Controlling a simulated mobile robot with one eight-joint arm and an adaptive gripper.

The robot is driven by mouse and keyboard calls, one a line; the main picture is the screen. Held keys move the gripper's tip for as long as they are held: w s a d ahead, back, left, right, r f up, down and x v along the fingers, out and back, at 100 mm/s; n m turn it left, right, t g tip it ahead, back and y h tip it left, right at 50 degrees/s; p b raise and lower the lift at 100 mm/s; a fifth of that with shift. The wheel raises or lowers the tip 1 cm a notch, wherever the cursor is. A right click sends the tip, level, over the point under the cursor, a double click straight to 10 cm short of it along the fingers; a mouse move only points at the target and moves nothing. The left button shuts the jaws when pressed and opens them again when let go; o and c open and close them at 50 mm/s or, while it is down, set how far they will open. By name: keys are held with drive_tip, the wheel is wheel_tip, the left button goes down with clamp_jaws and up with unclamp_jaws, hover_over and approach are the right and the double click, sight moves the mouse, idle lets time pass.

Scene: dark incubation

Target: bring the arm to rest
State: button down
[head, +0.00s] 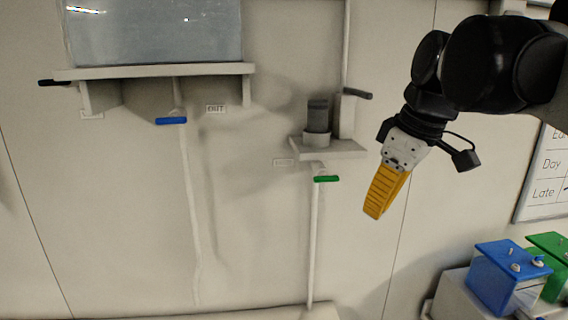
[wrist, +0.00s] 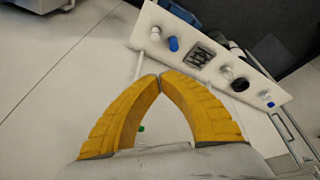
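My gripper (head: 373,213) hangs in mid-air on the right of the head view, its yellow fingers pointing down and slightly left. In the wrist view the two yellow fingers of my gripper (wrist: 160,77) meet at their tips. Nothing shows held between them. My black arm comes in from the upper right of the head view and is bent, with the wrist below it.
A wall shelf (head: 320,148) with a grey device (head: 318,115) and a green handle (head: 326,179) lies left of my gripper. A blue box (head: 508,275) and a green box (head: 553,255) stand lower right. A white panel with knobs (wrist: 215,65) shows in the wrist view.

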drive_tip(key=s+d+f+m+t+b, duration=0.1)
drive_tip(key=s+f+m+b, duration=0.2)
drive_tip(key=f, duration=1.2)
drive_tip(key=s+d+f+m+t+h+b, duration=0.1)
drive_tip(key=s+f+m+b, duration=0.2)
drive_tip(key=f+b, duration=0.7)
drive_tip(key=s+f+m+t+h+b, duration=0.1)
drive_tip(key=s+f+b, duration=0.5)
drive_tip(key=f, duration=1.5)
drive_tip(key=shift+s+d+m+t+b, duration=0.15)
drive_tip(key=shift+d+m+t+b, duration=0.3)
drive_tip(key=shift+m+b, duration=0.55)
